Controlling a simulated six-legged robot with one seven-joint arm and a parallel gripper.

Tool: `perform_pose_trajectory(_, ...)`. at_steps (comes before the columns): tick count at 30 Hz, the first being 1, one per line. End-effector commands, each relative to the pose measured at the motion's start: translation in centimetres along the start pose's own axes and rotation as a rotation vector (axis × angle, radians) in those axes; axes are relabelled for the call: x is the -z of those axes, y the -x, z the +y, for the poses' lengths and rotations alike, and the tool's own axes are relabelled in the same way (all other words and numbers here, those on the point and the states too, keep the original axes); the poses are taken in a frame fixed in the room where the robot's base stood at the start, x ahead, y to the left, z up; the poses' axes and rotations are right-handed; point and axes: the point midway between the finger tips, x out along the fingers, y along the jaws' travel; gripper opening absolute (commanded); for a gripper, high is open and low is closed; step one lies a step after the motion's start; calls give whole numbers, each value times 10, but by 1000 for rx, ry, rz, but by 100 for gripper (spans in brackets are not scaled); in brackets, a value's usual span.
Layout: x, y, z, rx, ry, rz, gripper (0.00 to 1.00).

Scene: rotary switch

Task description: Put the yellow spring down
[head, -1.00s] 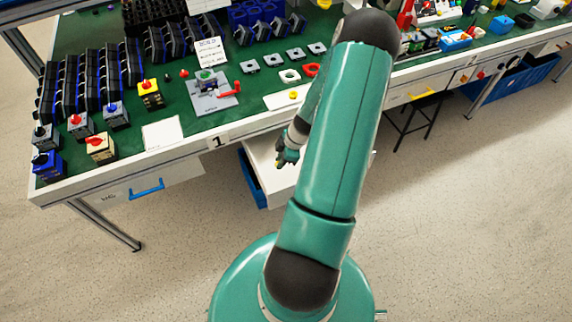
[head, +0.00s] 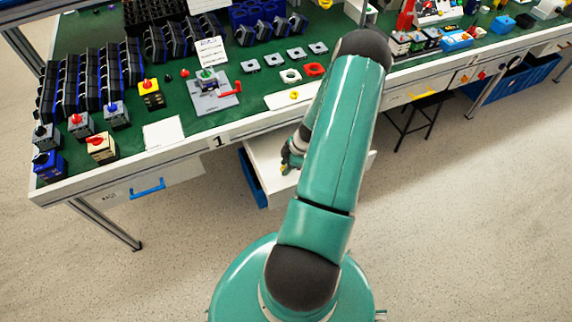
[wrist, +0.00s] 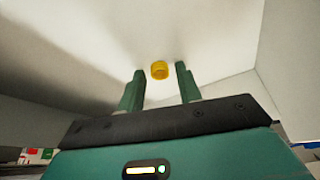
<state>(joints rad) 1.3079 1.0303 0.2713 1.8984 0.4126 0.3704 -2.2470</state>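The yellow spring (wrist: 159,70) is a short ring-like coil seen in the wrist view, just past and between my fingertips. Clear gaps show between it and both green fingers, so my gripper (wrist: 159,71) is open and not holding it. The spring appears to rest on the white surface in front of the fingers, though the exact contact is hard to see. In the head view my gripper (head: 288,168) is small and partly hidden by my arm, over the open white drawer (head: 264,155).
The drawer's pale walls (wrist: 262,50) stand close to my gripper. Above it is the green workbench (head: 250,103) with a white card (head: 279,101) bearing a small yellow part (head: 294,95), a rotary switch assembly (head: 212,95) and several switch boxes. Open floor lies below.

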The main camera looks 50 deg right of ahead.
Motion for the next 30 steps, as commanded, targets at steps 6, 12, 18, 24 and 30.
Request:
perform_pose_trajectory(6, 0, 0, 0, 0, 0, 0, 41)
perform_pose_trajectory(12, 1, 5, 0, -1, -1, -1, 41)
perform_pose_trajectory(18, 1, 38, 1, -5, -1, -2, 41)
perform_pose_trajectory(24, 1, 82, 1, -4, 0, -2, 41)
perform_pose_trajectory(30, 1, 114, 0, -2, -1, 0, 41)
